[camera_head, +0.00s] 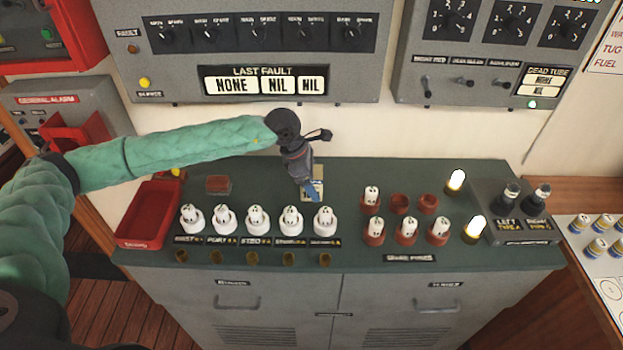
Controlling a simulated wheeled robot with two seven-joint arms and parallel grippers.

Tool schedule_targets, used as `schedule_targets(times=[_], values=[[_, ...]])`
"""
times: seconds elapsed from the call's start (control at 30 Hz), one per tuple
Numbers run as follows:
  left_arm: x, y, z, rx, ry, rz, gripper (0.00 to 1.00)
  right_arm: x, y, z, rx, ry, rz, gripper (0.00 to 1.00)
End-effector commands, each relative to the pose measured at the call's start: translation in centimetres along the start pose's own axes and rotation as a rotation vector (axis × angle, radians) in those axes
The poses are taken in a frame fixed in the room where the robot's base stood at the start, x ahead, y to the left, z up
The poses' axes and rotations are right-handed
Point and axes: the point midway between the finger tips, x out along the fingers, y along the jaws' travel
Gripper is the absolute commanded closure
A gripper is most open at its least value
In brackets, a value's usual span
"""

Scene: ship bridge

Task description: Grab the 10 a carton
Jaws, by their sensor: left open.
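A small cream and yellowish carton (319,174) stands on the green cabinet top, behind the row of white fuse holders. Its label is too small to read, and part of it is hidden behind my gripper. My left gripper (312,192) points down right at this carton, with its blue fingertips in front of it. The gripper is open; I cannot tell whether its fingers touch the carton. A small reddish-brown block or carton (218,184) lies further left on the same top. My right gripper is not in view.
White fuses in holders (257,219) line the front. Red-brown sockets (400,203), some with fuses, stand to the right. A red tray (148,217) sits at the left end. Two lit lamps (475,228) and a black-knobbed tester (520,213) stand at the right. A grey panel (240,60) hangs behind.

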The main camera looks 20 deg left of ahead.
Motion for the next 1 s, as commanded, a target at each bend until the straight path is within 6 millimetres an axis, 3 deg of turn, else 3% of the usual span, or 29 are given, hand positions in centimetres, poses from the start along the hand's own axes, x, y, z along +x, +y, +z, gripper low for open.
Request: schedule_targets(times=[0.37,0.67,1.0], values=[[0.6,0.02,-0.03,0.0,0.0,0.001,0.2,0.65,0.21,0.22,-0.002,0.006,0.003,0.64],[0.58,0.02,-0.02,0.0,0.0,0.001,0.77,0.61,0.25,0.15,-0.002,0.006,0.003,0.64],[0.36,0.06,0.09,0.0,-0.001,0.002,0.78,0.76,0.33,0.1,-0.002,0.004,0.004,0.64]])
